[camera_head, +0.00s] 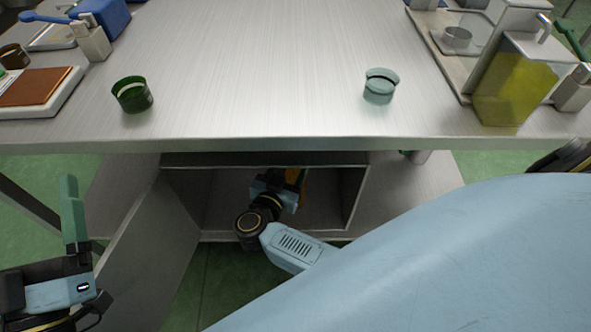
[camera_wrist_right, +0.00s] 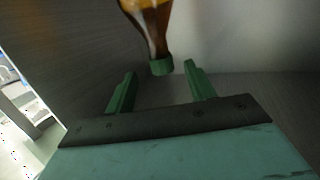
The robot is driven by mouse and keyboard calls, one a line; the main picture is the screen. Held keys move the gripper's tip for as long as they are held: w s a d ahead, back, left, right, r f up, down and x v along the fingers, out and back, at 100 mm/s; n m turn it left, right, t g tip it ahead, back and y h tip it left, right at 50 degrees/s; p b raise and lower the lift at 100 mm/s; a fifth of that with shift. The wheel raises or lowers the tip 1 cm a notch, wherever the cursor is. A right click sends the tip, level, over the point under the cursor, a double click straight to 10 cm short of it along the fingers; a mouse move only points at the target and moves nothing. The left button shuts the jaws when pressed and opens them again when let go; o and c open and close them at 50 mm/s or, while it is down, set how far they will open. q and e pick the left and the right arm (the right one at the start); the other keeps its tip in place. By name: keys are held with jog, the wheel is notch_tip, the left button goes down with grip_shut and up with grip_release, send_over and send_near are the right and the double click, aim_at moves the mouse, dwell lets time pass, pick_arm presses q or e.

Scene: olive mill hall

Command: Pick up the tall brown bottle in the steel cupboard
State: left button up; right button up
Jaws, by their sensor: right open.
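The brown bottle (camera_wrist_right: 152,25) with a green cap (camera_wrist_right: 161,67) shows at the top of the right wrist view, neck towards my right gripper. Only its lower-pictured part, shoulder and neck, is in that view. An amber-brown strip of it (camera_head: 303,186) shows in the head view, mostly hidden behind my right wrist. My right gripper (camera_wrist_right: 160,69) is open inside the steel cupboard (camera_head: 221,207), its green fingers either side of the cap in the picture; contact is not visible. My left gripper (camera_head: 70,187) is at the lower left, outside the cupboard; its finger gap is not clear.
The cupboard door (camera_head: 140,245) stands open on the left. The steel tabletop (camera_head: 250,75) is above the cupboard. On it are a dark green cup (camera_head: 132,95), a pale glass cup (camera_head: 380,87) and a container of yellow-green liquid (camera_head: 512,85). The middle of the tabletop is clear.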

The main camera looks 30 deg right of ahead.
jog(key=b+x, duration=0.2)
jog(key=x, duration=0.1)
jog(key=shift+w+d, duration=0.3)
jog(key=shift+w, duration=0.05)
pick_arm(q)
jog(key=shift+s+a+r+t+h+b, duration=0.2)
jog(key=shift+s+r+t+h+b, duration=0.1)
jog(key=shift+s+r+t, duration=0.65)
jog(key=shift+s+a+r+t+h+b, duration=0.2)
jog(key=shift+s+r+t+h, duration=0.25)
jog(key=shift+t, duration=0.8)
pick_arm(e)
jog(key=shift+w+d, duration=0.4)
jog(key=shift+d, duration=0.15)
pick_arm(q)
jog(key=shift+s, duration=0.1)
pick_arm(e)
jog(key=shift+c, duration=0.4)
grip_shut()
jog(key=shift+r, duration=0.1)
